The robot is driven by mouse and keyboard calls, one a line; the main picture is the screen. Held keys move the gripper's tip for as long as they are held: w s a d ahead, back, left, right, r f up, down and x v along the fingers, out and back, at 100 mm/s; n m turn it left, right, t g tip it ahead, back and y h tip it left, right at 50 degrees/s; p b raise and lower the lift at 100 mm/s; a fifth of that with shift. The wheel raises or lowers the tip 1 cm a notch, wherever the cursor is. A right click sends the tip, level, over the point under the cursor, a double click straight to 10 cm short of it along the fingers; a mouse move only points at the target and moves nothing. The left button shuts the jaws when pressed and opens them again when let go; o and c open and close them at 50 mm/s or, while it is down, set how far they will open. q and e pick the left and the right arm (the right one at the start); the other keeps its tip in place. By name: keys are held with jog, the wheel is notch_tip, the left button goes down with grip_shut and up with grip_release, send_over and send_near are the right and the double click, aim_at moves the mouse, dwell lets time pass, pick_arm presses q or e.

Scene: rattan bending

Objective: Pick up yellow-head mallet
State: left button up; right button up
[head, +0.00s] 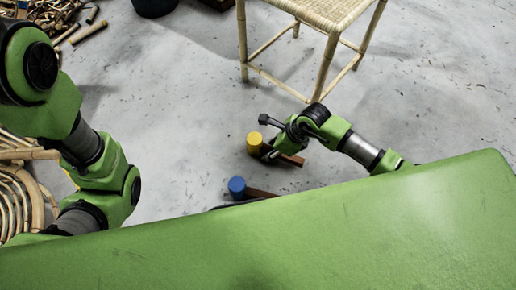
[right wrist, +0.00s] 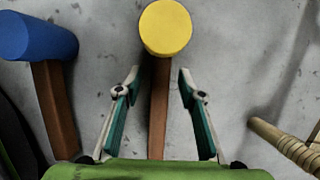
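The yellow-head mallet lies on the grey floor, its yellow head (head: 254,142) pointing left and its brown handle (head: 292,160) partly hidden by my right gripper (head: 270,152). In the right wrist view the yellow head (right wrist: 166,28) is at the top, beyond the fingertips. My right gripper (right wrist: 159,76) is open there, with the brown handle (right wrist: 159,115) between its fingers and a gap on each side. My left arm comes in at the left of the head view; its gripper is out of sight.
A blue-head mallet (head: 237,187) lies close by, also left in the right wrist view (right wrist: 38,37). A rattan stool (head: 325,65) stands behind my right arm. Curved rattan pieces (head: 18,200) are at the left. A dark bucket (head: 155,6) stands at the back.

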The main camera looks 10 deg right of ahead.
jog(key=shift+w+a+f, duration=0.1)
jog(key=shift+w+f, duration=0.05)
jog(key=shift+f, duration=0.2)
grip_shut()
jog(key=shift+r, duration=0.1)
jog(key=shift+r, duration=0.1)
